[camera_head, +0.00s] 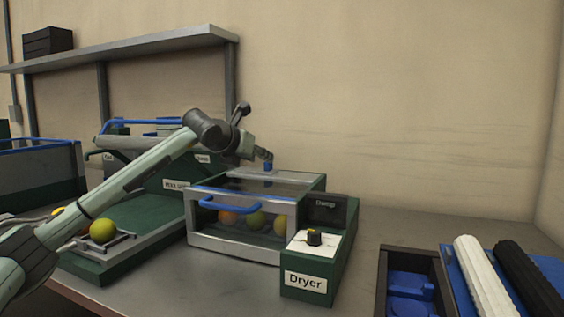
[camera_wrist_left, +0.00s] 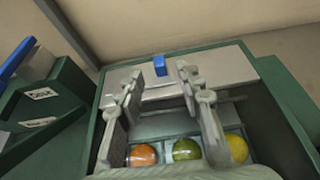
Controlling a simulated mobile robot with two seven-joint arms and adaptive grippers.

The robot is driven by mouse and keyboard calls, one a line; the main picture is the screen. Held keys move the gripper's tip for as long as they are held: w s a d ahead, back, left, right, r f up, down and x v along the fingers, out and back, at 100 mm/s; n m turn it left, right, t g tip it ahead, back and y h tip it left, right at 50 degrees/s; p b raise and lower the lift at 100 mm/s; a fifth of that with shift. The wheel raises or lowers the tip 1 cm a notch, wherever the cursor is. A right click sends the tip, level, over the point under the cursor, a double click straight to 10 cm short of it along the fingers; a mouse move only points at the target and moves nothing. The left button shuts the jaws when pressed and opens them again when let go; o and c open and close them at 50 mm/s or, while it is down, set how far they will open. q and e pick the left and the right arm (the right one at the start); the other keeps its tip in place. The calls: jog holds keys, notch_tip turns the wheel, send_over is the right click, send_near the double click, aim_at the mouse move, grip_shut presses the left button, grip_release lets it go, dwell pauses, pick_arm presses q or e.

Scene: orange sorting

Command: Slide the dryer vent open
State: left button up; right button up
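The dryer is a green and grey box with a black-knobbed control block (camera_head: 318,262) labelled "Dryer". Its vent is a pale grey plate (camera_wrist_left: 222,65) on the top, with a small blue tab (camera_wrist_left: 160,66); the tab also shows in the head view (camera_head: 268,167). Below the plate, fruit shows inside: an orange one (camera_wrist_left: 142,155), a green one (camera_wrist_left: 186,150) and a yellow one (camera_wrist_left: 238,148). My left gripper (camera_head: 265,156) is over the dryer top, fingers apart. In the wrist view its fingertips (camera_wrist_left: 157,73) lie either side of the tab; contact cannot be told. My right gripper is not in view.
The dryer's front window has a blue handle (camera_head: 230,205). A green station with a tray and a yellow-green fruit (camera_head: 103,230) stands left. A dark crate with blue items (camera_head: 410,285) and white and black rolls are at right. A wall shelf (camera_head: 130,47) hangs behind.

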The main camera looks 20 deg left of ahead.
pick_arm(q)
jog(key=shift+w+a, duration=0.15)
jog(key=shift+w, duration=0.25)
jog(key=p+x, duration=0.1)
jog(key=x, duration=0.5)
jog(key=shift+w+f+p, duration=0.25)
jog(key=shift+p, duration=0.05)
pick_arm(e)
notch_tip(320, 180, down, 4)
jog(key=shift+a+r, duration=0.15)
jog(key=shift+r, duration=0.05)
pick_arm(q)
jog(key=shift+c, duration=0.6)
grip_shut()
